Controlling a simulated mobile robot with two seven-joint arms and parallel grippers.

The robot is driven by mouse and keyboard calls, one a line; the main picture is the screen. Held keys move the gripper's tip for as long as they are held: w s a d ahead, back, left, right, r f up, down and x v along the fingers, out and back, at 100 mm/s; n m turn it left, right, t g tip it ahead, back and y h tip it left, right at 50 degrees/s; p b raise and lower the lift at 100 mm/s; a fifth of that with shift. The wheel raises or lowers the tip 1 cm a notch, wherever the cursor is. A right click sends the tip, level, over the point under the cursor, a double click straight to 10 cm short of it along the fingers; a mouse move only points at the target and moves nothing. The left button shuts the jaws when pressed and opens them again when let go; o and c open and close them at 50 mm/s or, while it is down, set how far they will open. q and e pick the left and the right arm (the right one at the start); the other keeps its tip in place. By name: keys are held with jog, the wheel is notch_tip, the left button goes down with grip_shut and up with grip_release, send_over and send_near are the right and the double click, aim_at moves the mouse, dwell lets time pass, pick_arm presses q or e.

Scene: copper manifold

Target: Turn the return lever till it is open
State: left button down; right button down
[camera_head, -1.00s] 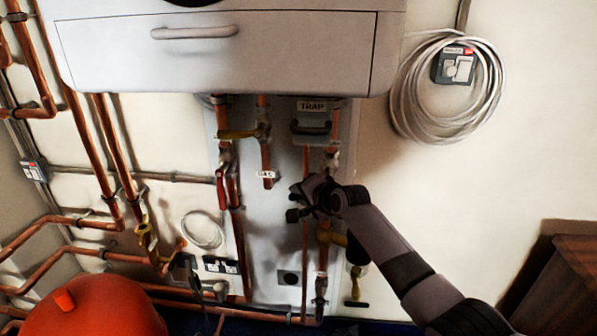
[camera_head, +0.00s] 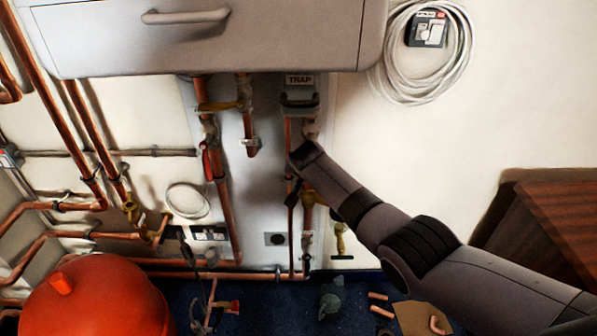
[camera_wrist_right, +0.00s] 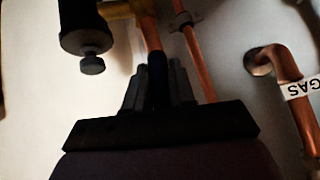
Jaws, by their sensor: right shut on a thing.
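My right gripper (camera_head: 294,190) reaches in from the right to the copper pipes below the TRAP label. In the right wrist view its fingers (camera_wrist_right: 157,82) are shut on a narrow dark blue piece, which looks like the return lever (camera_wrist_right: 157,68). The lever lies in front of a copper pipe (camera_wrist_right: 150,33). In the head view my wrist hides the lever, and I cannot read its angle to the pipe. A brass fitting (camera_wrist_right: 118,9) shows close by in the wrist view. My left gripper is not in view.
A black cylinder (camera_wrist_right: 82,22) with a knob hangs beside the gripper. A GAS-labelled pipe (camera_wrist_right: 290,68) is on the other side. The boiler casing (camera_head: 210,45) overhangs above.

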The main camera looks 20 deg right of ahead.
jog(key=shift+s+d+f+n+h+b, duration=0.1)
jog(key=shift+d+n+h+b, duration=0.3)
jog(key=shift+h, duration=0.3)
jog(key=shift+d, duration=0.2)
jog(key=shift+d+g, duration=0.1)
jog(key=shift+g, duration=0.2)
jog(key=c, duration=1.1)
grip_release()
jog(key=shift+o, duration=0.2)
jog(key=shift+s, duration=0.1)
jog(key=p+v, duration=0.3)
jog(key=v, duration=0.4)
